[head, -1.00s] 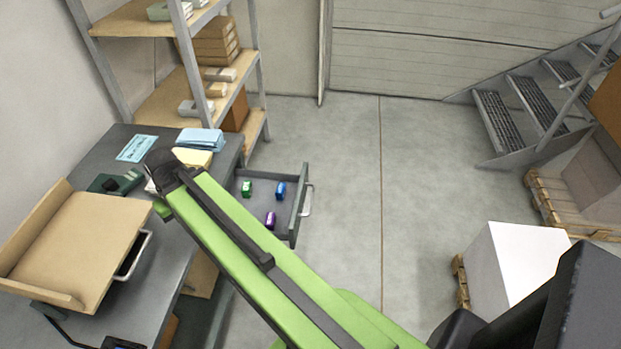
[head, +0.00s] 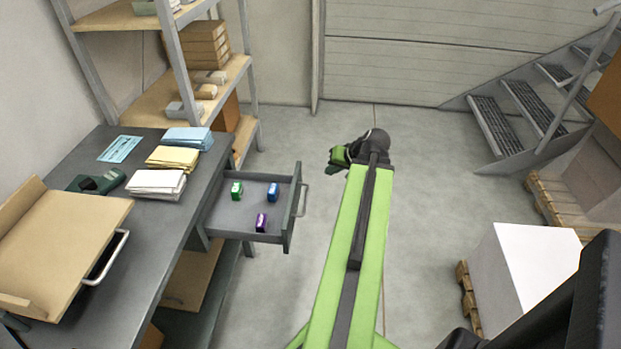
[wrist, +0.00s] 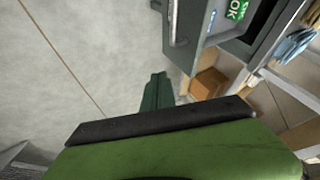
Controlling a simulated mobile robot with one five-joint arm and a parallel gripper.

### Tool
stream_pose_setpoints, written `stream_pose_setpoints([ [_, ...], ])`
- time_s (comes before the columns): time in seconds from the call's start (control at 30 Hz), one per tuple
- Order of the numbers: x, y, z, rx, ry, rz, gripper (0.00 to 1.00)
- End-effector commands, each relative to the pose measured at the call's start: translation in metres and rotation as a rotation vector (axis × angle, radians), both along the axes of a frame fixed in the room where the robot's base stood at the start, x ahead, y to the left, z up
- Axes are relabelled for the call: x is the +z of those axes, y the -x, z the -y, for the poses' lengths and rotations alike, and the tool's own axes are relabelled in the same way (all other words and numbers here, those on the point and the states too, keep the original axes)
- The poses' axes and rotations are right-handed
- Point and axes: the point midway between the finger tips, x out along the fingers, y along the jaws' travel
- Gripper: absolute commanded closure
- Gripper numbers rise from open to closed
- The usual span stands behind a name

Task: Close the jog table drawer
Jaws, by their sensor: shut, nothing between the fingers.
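The jog table drawer (head: 233,217) is pulled out from the right side of the grey table (head: 113,218). A green, a blue and a purple block lie inside it, and its light handle (head: 303,200) is on the right-hand front. In the wrist view part of the drawer front (wrist: 192,30) shows at the top, with a green block marked OK behind it. My gripper (head: 338,158) is to the right of the drawer front and beyond it, apart from the handle. Its dark green fingers (wrist: 155,92) are together and empty.
Stacks of blue, yellow and white paper (head: 157,184) lie on the table near the drawer. A wooden shelf unit (head: 190,85) stands behind. A white block on a pallet (head: 520,265) is at the right, below metal stairs (head: 510,112). The floor between is clear.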

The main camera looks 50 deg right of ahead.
Motion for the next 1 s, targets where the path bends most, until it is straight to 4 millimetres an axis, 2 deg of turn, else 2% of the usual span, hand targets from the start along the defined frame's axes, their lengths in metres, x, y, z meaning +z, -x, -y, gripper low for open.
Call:
stream_pose_setpoints([
  [0.17,-0.026,-0.015,0.002,0.003,0.001,-0.001,1.0],
  [0.53,-0.091,-0.064,0.007,0.005,0.0,-0.001,1.0],
  [0.6,-0.079,-0.074,-0.003,0.006,0.0,-0.002,1.0],
  [0.73,-0.079,-0.087,-0.011,0.004,0.0,-0.002,1.0],
  [1.0,-0.079,-0.095,-0.016,0.004,0.0,-0.002,1.0],
])
